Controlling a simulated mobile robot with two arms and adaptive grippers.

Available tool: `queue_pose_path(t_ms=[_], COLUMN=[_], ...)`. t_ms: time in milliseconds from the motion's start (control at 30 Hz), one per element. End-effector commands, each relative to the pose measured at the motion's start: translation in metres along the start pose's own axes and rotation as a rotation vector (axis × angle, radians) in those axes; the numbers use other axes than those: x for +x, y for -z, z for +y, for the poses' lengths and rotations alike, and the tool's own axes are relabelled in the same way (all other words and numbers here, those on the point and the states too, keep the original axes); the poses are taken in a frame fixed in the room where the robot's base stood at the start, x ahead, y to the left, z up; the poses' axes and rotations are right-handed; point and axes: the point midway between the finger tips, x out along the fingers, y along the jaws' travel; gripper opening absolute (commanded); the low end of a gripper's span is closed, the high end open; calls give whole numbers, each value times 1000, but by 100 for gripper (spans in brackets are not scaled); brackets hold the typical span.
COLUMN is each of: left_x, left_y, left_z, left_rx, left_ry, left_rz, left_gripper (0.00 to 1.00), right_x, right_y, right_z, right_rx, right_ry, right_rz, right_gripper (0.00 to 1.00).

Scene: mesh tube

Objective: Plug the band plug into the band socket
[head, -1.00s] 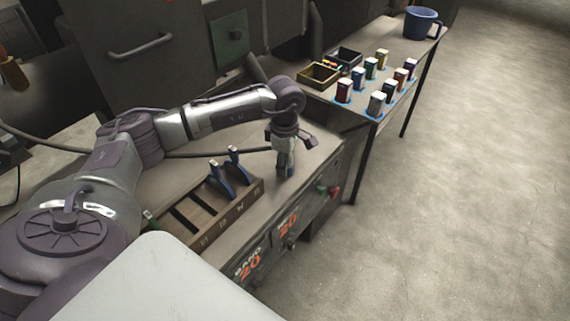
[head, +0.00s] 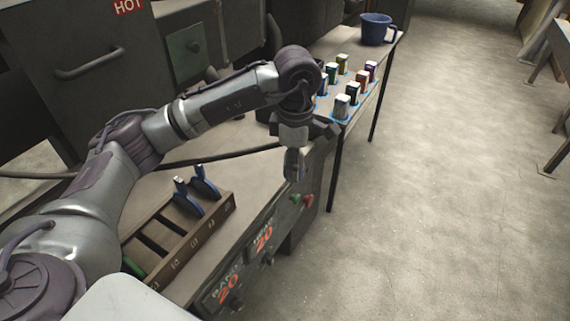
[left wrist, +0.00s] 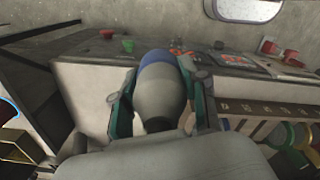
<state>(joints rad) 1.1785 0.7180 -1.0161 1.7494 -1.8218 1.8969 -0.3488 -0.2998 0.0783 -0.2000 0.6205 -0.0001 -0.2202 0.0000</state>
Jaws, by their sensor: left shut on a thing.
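My left gripper (head: 294,165) hangs fingers-down by the bench's front edge, near its right end. It is shut on a grey, rounded plug with a blue end, seen between the fingers in the left wrist view (left wrist: 160,88); I take it for the band plug. The bench's front panel (head: 248,262) carries a "BAND 20" label (head: 226,288) and a second label with "20" (head: 264,238). Dark round fittings (head: 267,259) sit below the labels; I cannot tell which is the band socket. The held plug is apart from them. My right gripper is out of view.
A wooden rack (head: 185,240) with blue-handled tools (head: 205,183) stands on the bench. Green and red buttons (head: 302,199) sit at the panel's right. A side table behind holds coloured blocks (head: 342,106) and a blue mug (head: 376,29). The floor in front is clear.

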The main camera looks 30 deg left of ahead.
Motion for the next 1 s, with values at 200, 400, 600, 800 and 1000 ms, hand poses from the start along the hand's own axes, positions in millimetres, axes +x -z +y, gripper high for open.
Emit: queue_pose_path(t_ms=[200, 400, 600, 800, 1000], left_x=[-1, 1, 12, 31, 44], left_y=[0, 0, 4, 12, 20], left_z=[0, -2, -26, -72, -112], left_rx=[0, 31, 424, 1103, 1639], left_ry=[0, -2, -13, -14, -3], left_rz=[-1, 0, 9, 17, 9], left_gripper=[13, 13, 13, 13, 13], right_x=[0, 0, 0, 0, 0], right_y=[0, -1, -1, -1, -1], right_z=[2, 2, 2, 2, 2], right_rx=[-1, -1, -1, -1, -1], right_ry=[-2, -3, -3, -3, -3], right_rz=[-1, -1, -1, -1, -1], right_gripper=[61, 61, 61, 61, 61])
